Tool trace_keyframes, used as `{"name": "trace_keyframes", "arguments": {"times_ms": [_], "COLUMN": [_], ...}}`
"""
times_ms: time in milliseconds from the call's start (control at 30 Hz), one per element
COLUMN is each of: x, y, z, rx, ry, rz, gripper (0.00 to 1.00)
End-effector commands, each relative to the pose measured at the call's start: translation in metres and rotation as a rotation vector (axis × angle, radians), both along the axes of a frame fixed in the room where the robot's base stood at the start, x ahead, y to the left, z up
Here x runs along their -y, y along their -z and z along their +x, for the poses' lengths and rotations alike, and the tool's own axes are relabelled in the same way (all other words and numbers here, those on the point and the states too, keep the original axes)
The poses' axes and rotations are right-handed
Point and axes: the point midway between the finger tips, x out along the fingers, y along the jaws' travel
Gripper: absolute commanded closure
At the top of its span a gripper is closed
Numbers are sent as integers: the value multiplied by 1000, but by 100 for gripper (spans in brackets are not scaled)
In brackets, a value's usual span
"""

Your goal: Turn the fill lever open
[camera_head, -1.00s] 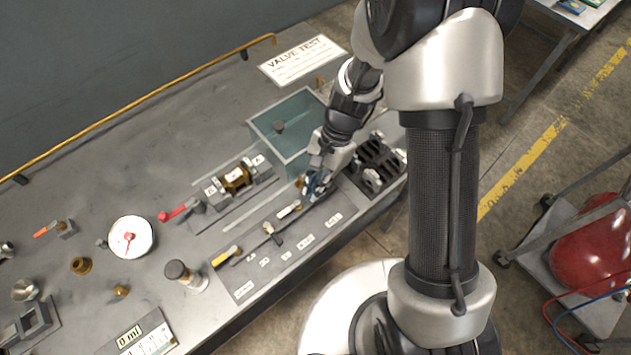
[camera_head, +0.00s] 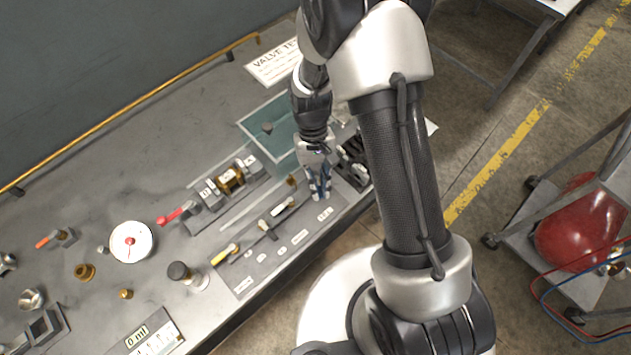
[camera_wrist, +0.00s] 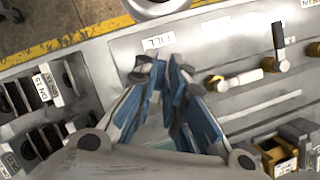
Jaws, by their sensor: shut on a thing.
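My gripper (camera_head: 320,197) is at the right end of the lever panel on the bench, just behind the right-most label. In the wrist view my gripper (camera_wrist: 163,75) has its blue-padded fingers nearly together, right below the FILL label (camera_wrist: 158,42). The fingers are shut on the fill lever, which they hide almost wholly; its exact angle cannot be told. The white-handled lever also shows in the wrist view (camera_wrist: 240,80), right of the fingers.
A dark slotted rack (camera_head: 352,165) stands close right of my gripper. The bench's front edge is near.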

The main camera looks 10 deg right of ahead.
Motion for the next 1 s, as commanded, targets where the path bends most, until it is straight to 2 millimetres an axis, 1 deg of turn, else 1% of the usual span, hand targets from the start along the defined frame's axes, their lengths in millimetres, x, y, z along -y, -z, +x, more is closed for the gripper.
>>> {"name": "trace_keyframes", "arguments": {"times_ms": [300, 500, 733, 1000], "x": [9, 13, 15, 16], "y": [-1, -1, 0, 0], "z": [2, 4, 6, 7], "rx": [0, 0, 2, 3], "ry": [-277, -403, -490, -523], "rz": [0, -1, 1, 1], "gripper": [100, 100, 100, 100]}}
